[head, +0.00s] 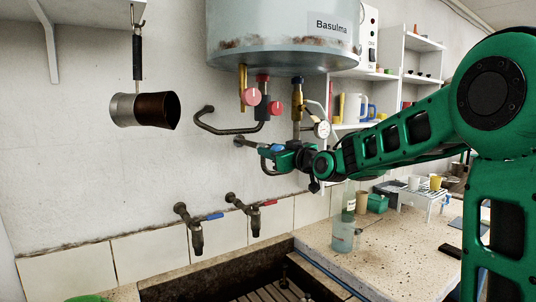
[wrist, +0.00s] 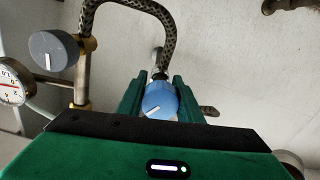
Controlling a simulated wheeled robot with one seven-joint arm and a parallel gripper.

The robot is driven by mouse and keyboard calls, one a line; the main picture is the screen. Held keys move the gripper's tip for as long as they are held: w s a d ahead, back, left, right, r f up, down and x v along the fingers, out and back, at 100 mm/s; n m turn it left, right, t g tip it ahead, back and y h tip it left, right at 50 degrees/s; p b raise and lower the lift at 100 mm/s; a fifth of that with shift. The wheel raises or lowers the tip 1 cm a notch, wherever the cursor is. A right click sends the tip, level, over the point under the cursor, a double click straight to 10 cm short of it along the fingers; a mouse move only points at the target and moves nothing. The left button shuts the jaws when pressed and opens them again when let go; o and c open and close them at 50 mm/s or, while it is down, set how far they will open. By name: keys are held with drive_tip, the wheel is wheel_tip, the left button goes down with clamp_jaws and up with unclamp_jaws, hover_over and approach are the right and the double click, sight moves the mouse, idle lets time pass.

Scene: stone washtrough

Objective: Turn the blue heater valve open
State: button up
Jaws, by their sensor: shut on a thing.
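The blue heater valve (wrist: 160,100) is a round knob with a white pointer line, seen in the wrist view at the end of a braided hose. The pointer slants from lower left to upper right. My gripper (wrist: 161,98) is shut on the blue valve, with one green finger on each side of it. In the head view my gripper (head: 272,153) is at the wall below the heater tank (head: 270,35), and a bit of blue shows between its fingers. Most of the knob is hidden there.
A grey knob (wrist: 54,51) and a pressure gauge (wrist: 14,84) sit close by on the left in the wrist view. Red knobs (head: 253,96) hang under the tank. Two taps (head: 197,232) are on the wall below, over the stone trough (head: 190,284). Shelves (head: 420,43) stand behind my arm.

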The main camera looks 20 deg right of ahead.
drive_tip(key=n, duration=0.7)
idle(0.6)
drive_tip(key=o, duration=1)
drive_tip(key=shift+o, duration=0.2)
drive_tip(key=v, duration=1)
drive_tip(key=shift+s, duration=0.35)
drive_tip(key=shift+d, duration=0.15)
